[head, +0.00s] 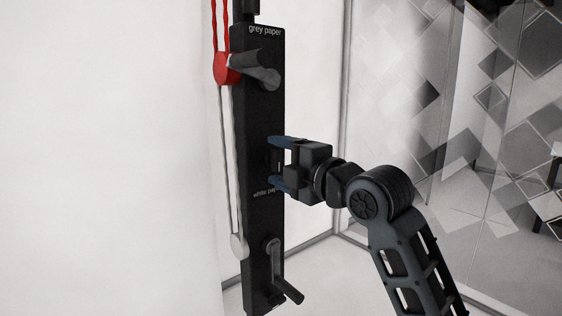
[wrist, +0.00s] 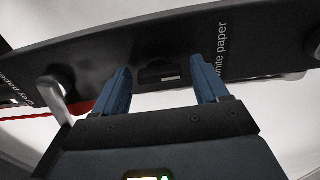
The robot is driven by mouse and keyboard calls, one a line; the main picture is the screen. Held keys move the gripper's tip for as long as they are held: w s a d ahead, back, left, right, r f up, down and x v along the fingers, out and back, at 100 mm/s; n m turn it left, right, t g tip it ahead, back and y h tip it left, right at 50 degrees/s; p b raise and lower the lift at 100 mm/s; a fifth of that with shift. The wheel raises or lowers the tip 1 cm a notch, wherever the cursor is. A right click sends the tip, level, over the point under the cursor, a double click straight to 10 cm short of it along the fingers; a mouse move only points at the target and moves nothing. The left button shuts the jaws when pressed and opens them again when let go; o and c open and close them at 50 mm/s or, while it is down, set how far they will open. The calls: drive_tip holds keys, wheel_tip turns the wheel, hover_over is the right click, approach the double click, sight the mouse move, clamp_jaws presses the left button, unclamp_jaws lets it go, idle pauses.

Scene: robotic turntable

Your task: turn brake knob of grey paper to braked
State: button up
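A tall black panel (head: 262,110) carries the label "grey paper" (head: 265,31) at its top and "white paper" (head: 264,193) lower down. A dark crank (head: 262,70) sticks out under the grey paper label. In the wrist view, a small black block-like part (wrist: 153,74) with a pale mark sits on the panel; I cannot tell whether it is the brake knob of grey paper or how it is set. My gripper (head: 272,161) is at the panel's middle, just above the white paper label. Its blue fingers are apart, on either side of that part; contact is unclear.
A red wheel (head: 225,69) with red cord and a white wheel (head: 238,246) with pale cord are at the panel's left edge. A second crank (head: 283,273) projects near the bottom. A patterned glass wall (head: 450,110) stands at right.

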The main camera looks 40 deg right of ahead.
drive_tip(key=c, duration=0.9)
drive_tip(key=shift+c, duration=0.2)
drive_tip(key=shift+m, duration=0.4)
drive_tip(key=m, duration=0.4)
drive_tip(key=shift+a+b, duration=0.1)
drive_tip(key=shift+b, duration=0.2)
drive_tip(key=m+p, duration=0.1)
drive_tip(key=m, duration=0.3)
drive_tip(key=shift+m, duration=0.3)
drive_tip(key=m+p, duration=0.1)
drive_tip(key=m, duration=0.3)
drive_tip(key=shift+p, duration=0.4)
drive_tip(key=shift+m+p, duration=0.8)
drive_tip(key=shift+m, duration=1.4)
drive_tip(key=shift+f, duration=0.1)
